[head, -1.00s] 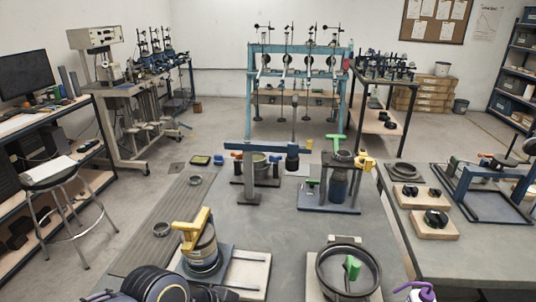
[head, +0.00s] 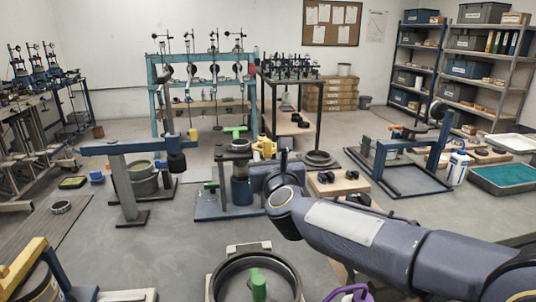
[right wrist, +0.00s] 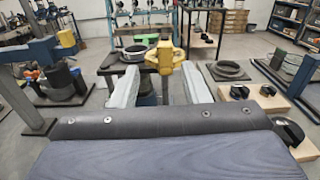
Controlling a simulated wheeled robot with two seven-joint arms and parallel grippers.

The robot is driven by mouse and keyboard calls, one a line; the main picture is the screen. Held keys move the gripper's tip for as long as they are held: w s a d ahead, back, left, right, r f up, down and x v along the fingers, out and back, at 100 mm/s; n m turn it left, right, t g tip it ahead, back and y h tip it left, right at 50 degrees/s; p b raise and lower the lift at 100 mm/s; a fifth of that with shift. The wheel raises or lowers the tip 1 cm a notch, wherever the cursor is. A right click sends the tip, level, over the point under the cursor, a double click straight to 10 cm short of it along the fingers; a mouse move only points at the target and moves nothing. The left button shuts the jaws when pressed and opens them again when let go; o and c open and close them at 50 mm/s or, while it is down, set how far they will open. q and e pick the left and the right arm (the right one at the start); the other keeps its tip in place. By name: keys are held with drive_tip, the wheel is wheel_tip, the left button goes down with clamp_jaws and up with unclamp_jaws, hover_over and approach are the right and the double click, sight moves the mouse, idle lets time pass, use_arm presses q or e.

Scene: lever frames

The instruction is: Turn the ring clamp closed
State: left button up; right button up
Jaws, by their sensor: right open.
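A green T-handle (head: 235,130) stands above the ring. My right gripper (head: 279,170) is just in front of the stand's right side. In the right wrist view its two pale fingers are apart (right wrist: 160,68), with the yellow handle (right wrist: 165,52) showing between and beyond them. Whether they touch it cannot be told. My left gripper is not in view.
A large dark ring with a green handle (head: 258,284) is at the front. A yellow-handled device (head: 25,268) is at front left. A blue frame (head: 410,165) and a teal tray (head: 505,178) are at right.

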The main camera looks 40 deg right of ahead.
sight(268, 145)
drive_tip(key=shift+m, duration=0.3)
drive_tip(key=x, duration=0.4)
drive_tip(key=p+x, duration=0.1)
drive_tip(key=x, duration=0.3)
drive_tip(key=shift+s+d, duration=0.2)
drive_tip(key=shift+d, duration=0.1)
clamp_jaws()
